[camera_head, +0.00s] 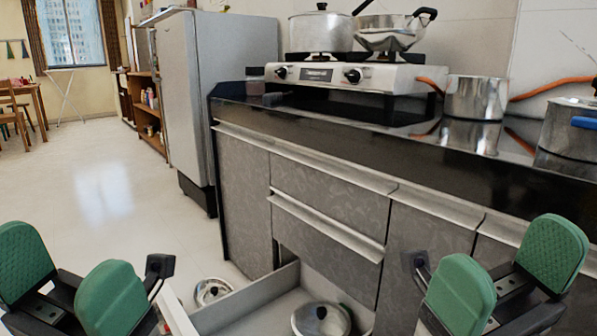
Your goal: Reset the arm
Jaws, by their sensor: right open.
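My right gripper (507,276) is at the lower right, in front of the lower cabinets. Its two green finger pads stand apart with nothing between them. My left gripper (68,281) is at the lower left, over the pale floor. Its green pads are also apart, and it holds nothing. An open drawer (262,305) lies low between the two grippers. A round metal lid or pot (320,320) with a dark knob sits in the drawer, partly cut off by the bottom edge.
A black countertop (350,135) bears a gas stove (345,75) with a lidded pot and a pan, plus metal pots (475,97) at the right. Another metal lid or pot (212,290) lies beside the drawer. A fridge (200,90) stands left of the counter. The left floor is clear.

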